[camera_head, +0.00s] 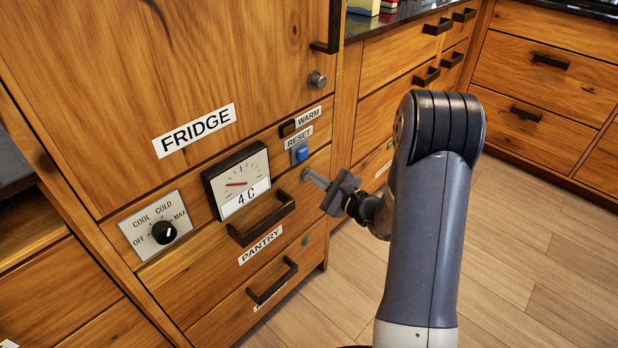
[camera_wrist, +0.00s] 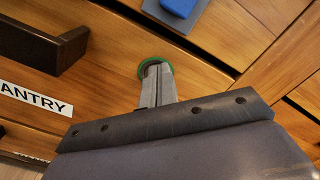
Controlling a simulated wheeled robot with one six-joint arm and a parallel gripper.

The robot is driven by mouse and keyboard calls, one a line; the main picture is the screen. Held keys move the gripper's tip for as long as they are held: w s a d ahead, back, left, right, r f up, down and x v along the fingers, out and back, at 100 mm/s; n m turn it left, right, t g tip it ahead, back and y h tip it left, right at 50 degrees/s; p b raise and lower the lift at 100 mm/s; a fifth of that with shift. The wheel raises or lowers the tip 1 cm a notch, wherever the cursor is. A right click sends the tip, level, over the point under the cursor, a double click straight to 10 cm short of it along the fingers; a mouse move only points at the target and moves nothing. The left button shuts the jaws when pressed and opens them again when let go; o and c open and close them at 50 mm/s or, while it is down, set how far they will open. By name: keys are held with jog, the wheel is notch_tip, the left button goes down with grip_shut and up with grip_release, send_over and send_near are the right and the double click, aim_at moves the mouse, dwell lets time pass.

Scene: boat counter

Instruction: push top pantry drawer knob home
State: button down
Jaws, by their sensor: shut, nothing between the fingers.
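The top pantry drawer (camera_head: 215,262) has a dark bar handle (camera_head: 262,219) and looks closed. In the wrist view its round knob shows as a green rim (camera_wrist: 142,68) around my fingertips, which hide most of its face. My gripper (camera_head: 308,176) is shut and empty, its tips pointing at the knob; it also shows in the wrist view (camera_wrist: 156,72). The tips look to be at or touching the knob. How far the knob stands out cannot be told.
The blue reset button (camera_head: 301,153) and a gauge (camera_head: 236,180) sit just above. A fridge dial (camera_head: 164,232) is at left. A lower drawer handle (camera_head: 272,283) and a small round knob (camera_head: 306,240) are below. Open wooden floor (camera_head: 520,250) lies to the right.

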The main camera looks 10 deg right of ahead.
jog(key=shift+b+v, duration=0.65)
jog(key=shift+v, duration=2.05)
jog(key=shift+p+x, duration=0.7)
jog(key=shift+x, duration=2)
